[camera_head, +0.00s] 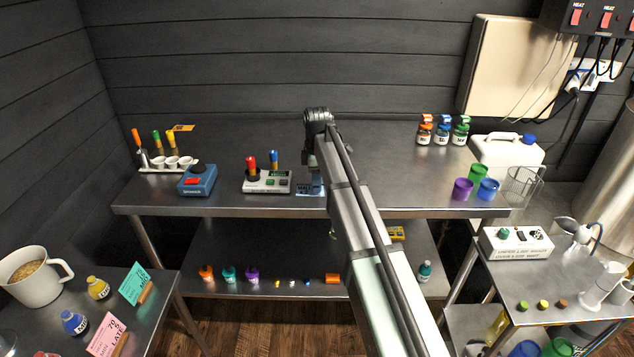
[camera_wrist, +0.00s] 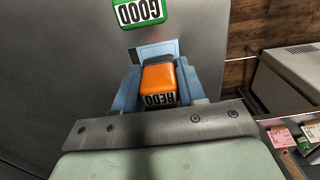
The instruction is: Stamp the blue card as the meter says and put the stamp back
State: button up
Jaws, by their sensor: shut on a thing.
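My gripper (camera_head: 312,185) is at the far steel table, its end partly hidden by my arm in the head view. In the wrist view its blue jaws (camera_wrist: 158,85) are shut on an orange stamp (camera_wrist: 158,82) marked REDO. A green stamp (camera_wrist: 138,12) marked GOOD stands beyond it, over the grey steel. A pale blue flat piece (camera_wrist: 155,49) shows just behind the orange stamp; I cannot tell whether it is the blue card. A blue box (camera_head: 197,181) with a red part and a dark top, possibly the meter, stands left; its reading is too small to tell.
A white device (camera_head: 267,182) with a red and a blue cylinder stands close left of my gripper. Small bottles (camera_head: 441,130) and coloured cups (camera_head: 476,183) stand to the right. A teal card (camera_head: 134,284) and a pink card (camera_head: 107,336) stand on the near left table.

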jog(key=shift+r, duration=3.05)
jog(key=shift+w, duration=0.2)
jog(key=w+d+r, duration=0.3)
jog(key=w+d, duration=0.2)
jog(key=w, duration=0.2)
jog(key=f, duration=0.5)
jog(key=shift+d+f, duration=0.1)
jog(key=shift+d, duration=0.15)
jog(key=shift+w+f, duration=0.1)
jog(key=shift+f, duration=2.25)
